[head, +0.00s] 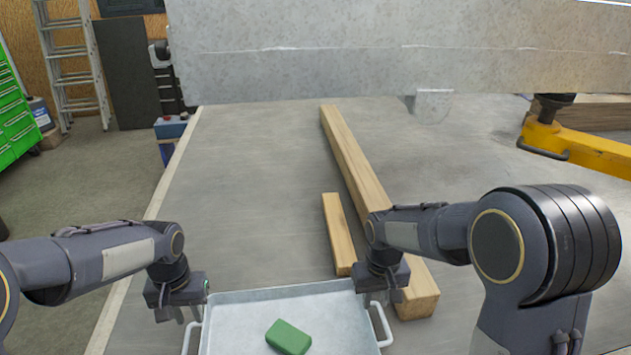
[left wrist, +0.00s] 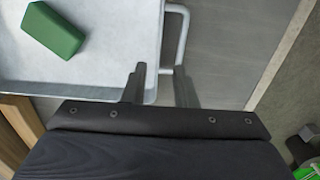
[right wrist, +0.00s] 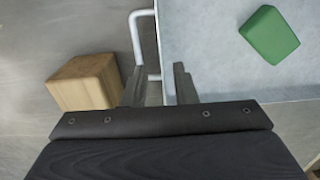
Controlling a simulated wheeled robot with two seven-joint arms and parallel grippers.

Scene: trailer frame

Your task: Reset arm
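A light grey metal tray (head: 335,318) lies at the bottom of the head view with a green block (head: 288,337) on it. The tray has a white handle at each side: the left handle (head: 186,340) and the right handle (head: 384,325). My left gripper (head: 184,312) is above the left handle; in the left wrist view its fingers (left wrist: 160,70) are apart, with part of the handle showing between them. My right gripper (head: 382,295) is at the right handle; in the right wrist view its fingers (right wrist: 158,72) are apart, with handle showing between them. Contact with the handles cannot be told.
A long wooden beam (head: 360,165) and a shorter one (head: 338,230) lie on the grey surface (head: 250,200), close to my right gripper. A large metal beam (head: 400,60) spans the back. A yellow part (head: 575,148) is at right. The surface's left middle is clear.

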